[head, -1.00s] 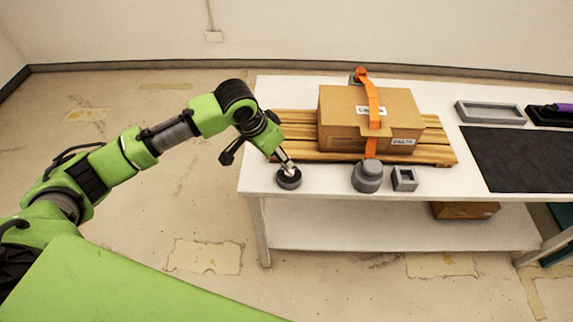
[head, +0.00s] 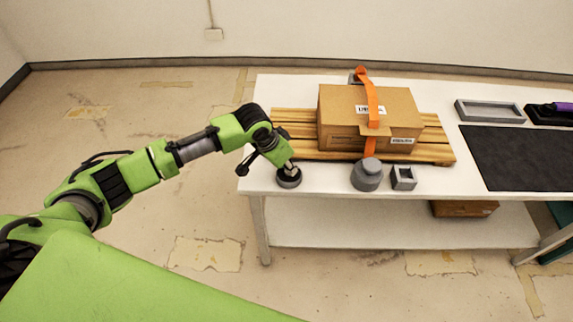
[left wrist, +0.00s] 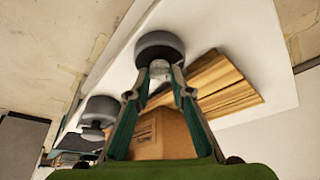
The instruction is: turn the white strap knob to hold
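The white strap knob (left wrist: 160,68) is a small pale piece on a dark grey round base (head: 289,180) at the table's front left corner. The base also shows in the left wrist view (left wrist: 160,44). My left gripper (head: 289,168) reaches down onto the knob from above, tilted. In the left wrist view its two fingertips (left wrist: 161,76) stand on either side of the knob and appear closed against it. The fingers hide most of the knob in the head view, and no hold mark is readable. My right gripper is not in view.
A cardboard box (head: 345,135) with an orange strap (head: 370,146) sits on wooden slats (head: 440,150) just behind. A grey stepped round piece (head: 366,175) and a small grey square holder (head: 403,178) stand to the right. A black mat (head: 520,158) lies farther right.

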